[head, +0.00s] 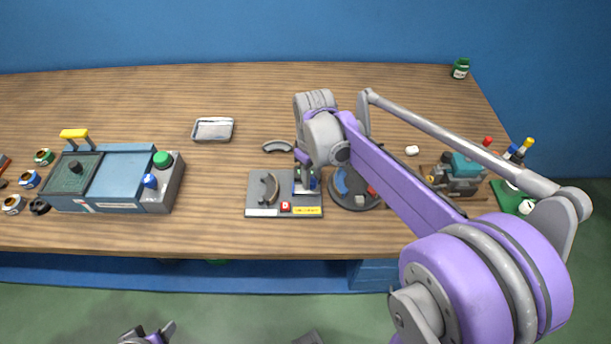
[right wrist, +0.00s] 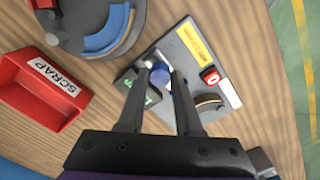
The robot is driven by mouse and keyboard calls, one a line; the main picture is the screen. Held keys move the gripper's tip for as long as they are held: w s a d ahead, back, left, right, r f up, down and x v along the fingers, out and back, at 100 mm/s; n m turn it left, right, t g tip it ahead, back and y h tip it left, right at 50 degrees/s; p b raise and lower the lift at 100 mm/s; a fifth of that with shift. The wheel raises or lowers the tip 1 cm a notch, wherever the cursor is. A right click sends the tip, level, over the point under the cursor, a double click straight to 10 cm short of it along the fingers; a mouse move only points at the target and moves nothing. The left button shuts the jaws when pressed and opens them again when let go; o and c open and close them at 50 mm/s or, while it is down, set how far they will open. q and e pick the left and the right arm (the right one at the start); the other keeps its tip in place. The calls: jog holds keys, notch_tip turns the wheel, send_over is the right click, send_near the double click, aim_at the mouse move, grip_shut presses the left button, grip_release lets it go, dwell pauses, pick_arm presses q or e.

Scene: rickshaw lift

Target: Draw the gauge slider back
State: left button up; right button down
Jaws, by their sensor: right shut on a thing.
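The gauge is a grey base plate (head: 256,191) at the front middle of the table. It carries a dark curved piece (head: 270,187), a red button (head: 285,207) and a yellow label strip (head: 308,210). The slider's round blue knob (right wrist: 160,76) shows in the right wrist view at the plate's edge, beside a dark green marked part (right wrist: 152,95). My right gripper (right wrist: 164,70) comes down from above and is shut on the blue knob, one finger on each side. My left gripper (head: 150,334) is at the bottom edge of the head view, partly cut off.
A red SCRAP tray (right wrist: 22,92) and a round dark turntable with blue arcs (head: 360,201) lie close to the gauge. A blue-grey machine (head: 123,168) stands left. A metal tray (head: 213,129) lies behind. My right arm hides part of the table's right side.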

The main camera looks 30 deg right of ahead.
aim_at(313, 180)
jog(key=c, duration=1)
grip_release()
jog(key=shift+d, duration=0.2)
jog(key=o, duration=0.4)
jog(key=shift+s+d, duration=0.1)
jog(key=shift+s, duration=0.05)
jog(key=shift+r, duration=0.2)
notch_tip(313, 180, up, 10)
jog(key=shift+r+p, duration=0.25)
jog(key=shift+p, duration=0.2)
jog(key=s+a+f+m+t+p, duration=0.1)
jog(key=s+a+f, duration=0.2)
jog(key=s, duration=0.1)
jog(key=s+a+f+m+t, duration=0.1)
jog(key=s+a+f+t, duration=0.1)
jog(key=s+a+f, duration=0.1)
jog(key=s+a+f+t+p, duration=0.1)
jog(key=s+a+f+t, duration=0.1)
jog(key=s, duration=0.4)
jog(key=shift+s+a+f+m+p, duration=0.1)
jog(key=shift+a+f+m+p, duration=0.1)
jog(key=shift+a+f, duration=0.35)
jog(key=shift+s+a+f+m+p, duration=0.1)
jog(key=shift+a+f+m, duration=0.15)
jog(key=shift+a, duration=0.45)
